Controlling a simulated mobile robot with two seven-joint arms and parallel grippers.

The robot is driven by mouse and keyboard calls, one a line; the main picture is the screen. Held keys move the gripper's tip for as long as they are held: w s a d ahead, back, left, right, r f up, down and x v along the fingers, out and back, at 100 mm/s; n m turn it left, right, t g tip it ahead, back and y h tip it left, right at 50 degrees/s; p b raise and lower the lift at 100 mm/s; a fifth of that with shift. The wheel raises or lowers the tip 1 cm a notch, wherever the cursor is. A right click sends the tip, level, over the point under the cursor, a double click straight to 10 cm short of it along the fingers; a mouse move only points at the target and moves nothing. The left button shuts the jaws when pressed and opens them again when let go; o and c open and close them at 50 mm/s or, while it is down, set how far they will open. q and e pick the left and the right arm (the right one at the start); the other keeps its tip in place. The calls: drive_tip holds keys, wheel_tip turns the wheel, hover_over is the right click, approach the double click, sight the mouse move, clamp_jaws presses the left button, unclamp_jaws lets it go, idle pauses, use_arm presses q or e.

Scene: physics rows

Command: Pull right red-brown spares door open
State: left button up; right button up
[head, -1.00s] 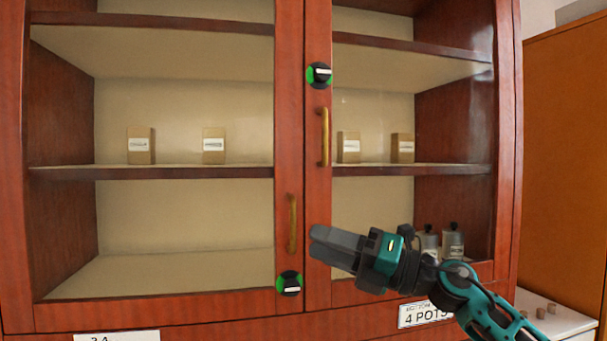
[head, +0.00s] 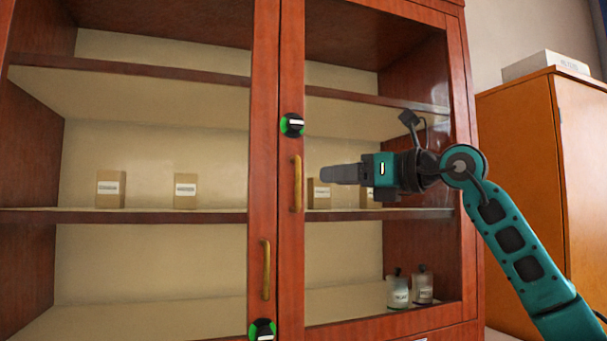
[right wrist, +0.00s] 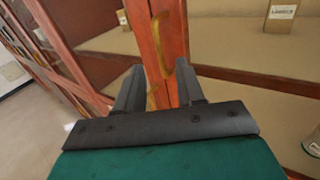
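The right red-brown glass door (head: 288,230) of the cabinet appears closed against the left door (head: 262,180). Its upright brass handle (head: 296,184) is on its left stile, below a black knob on a green disc (head: 291,125). My right gripper (head: 322,174) is just right of this handle, level with its upper half, pointing left. In the right wrist view my right gripper (right wrist: 158,70) is open with nothing held, and a brass handle (right wrist: 162,45) lies ahead between its fingertips, apart from them. My left gripper is not in view.
The left door has a brass handle (head: 265,270) and another green-ringed knob (head: 262,331). Behind the glass are small labelled boxes (head: 110,188) and jars (head: 398,290). An orange-brown cupboard (head: 520,180) stands at the right, with a white box (head: 545,65) on top.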

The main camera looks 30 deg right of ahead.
sight(305, 178)
drive_tip(key=p+x, duration=0.1)
drive_tip(key=x, duration=0.7)
drive_tip(key=shift+a, duration=0.1)
drive_tip(key=shift+c, duration=0.2)
clamp_jaws()
